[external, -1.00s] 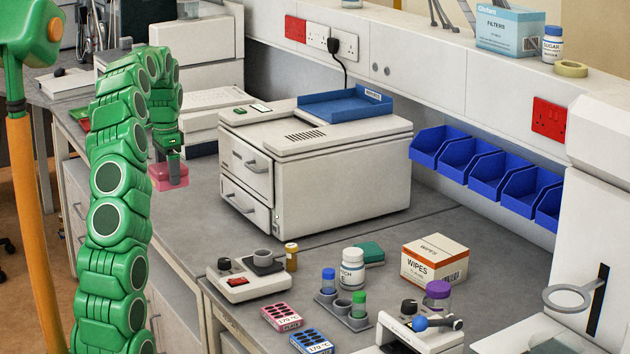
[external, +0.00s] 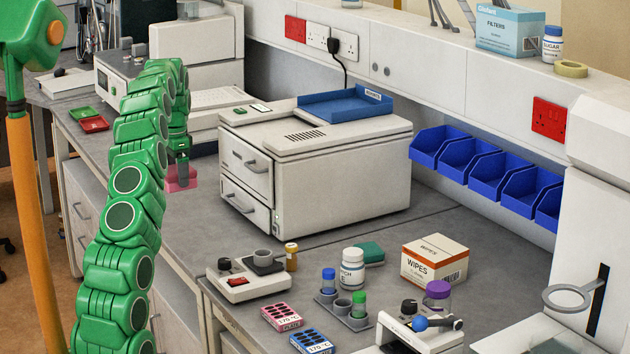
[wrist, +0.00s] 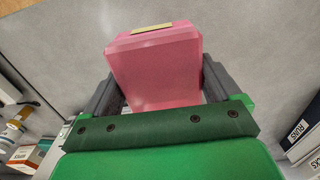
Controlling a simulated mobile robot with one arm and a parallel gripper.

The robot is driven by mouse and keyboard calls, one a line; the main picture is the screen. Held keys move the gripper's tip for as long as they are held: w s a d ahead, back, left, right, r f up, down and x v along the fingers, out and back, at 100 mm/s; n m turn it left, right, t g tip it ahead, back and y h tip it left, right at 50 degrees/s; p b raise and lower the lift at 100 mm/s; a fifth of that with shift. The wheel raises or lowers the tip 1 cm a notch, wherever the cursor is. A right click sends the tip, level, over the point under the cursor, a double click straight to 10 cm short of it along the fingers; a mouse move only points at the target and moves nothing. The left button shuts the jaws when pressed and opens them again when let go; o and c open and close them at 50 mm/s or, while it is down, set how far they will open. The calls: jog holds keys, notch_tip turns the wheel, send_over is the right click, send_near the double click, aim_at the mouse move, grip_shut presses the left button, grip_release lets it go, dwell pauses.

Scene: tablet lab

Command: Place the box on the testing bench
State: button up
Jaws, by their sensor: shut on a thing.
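A pink, slightly see-through box (external: 172,184) is in my gripper (external: 182,172), left of the large white two-drawer machine (external: 325,175). It appears just above or at the grey worktop; I cannot tell if it touches. In the wrist view the pink box (wrist: 158,68), with a yellow strip along its far edge, sits between the dark fingers of my gripper (wrist: 160,90). The fingers are shut on its two sides. Grey bench tops run along the wall, with a nearer section (external: 385,290) at the front; no label shows which is the testing bench.
A green tray (external: 82,113) and a red tray (external: 94,125) lie at the back left. The near section holds a WIPES carton (external: 434,262), bottles and small pink and blue boxes. Bare worktop (external: 200,230) lies in front of the white machine.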

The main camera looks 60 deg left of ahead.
jog(key=shift+w+a+f, duration=0.4)
jog(key=shift+a+f, duration=0.15)
jog(key=shift+f, duration=0.3)
jog(key=shift+w+a+f, duration=0.45)
jog(key=shift+a+f, duration=0.15)
jog(key=shift+f, duration=0.25)
jog(key=shift+w+a+f, duration=0.4)
jog(key=shift+a+f, duration=0.15)
jog(key=shift+f, duration=0.3)
jog(key=shift+w+a+f, duration=0.15)
jog(key=shift+a+f, duration=0.1)
jog(key=shift+f, duration=1.6)
jog(key=shift+f, duration=0.1)
jog(key=o, duration=0.8)
jog(key=shift+r, duration=6.1)
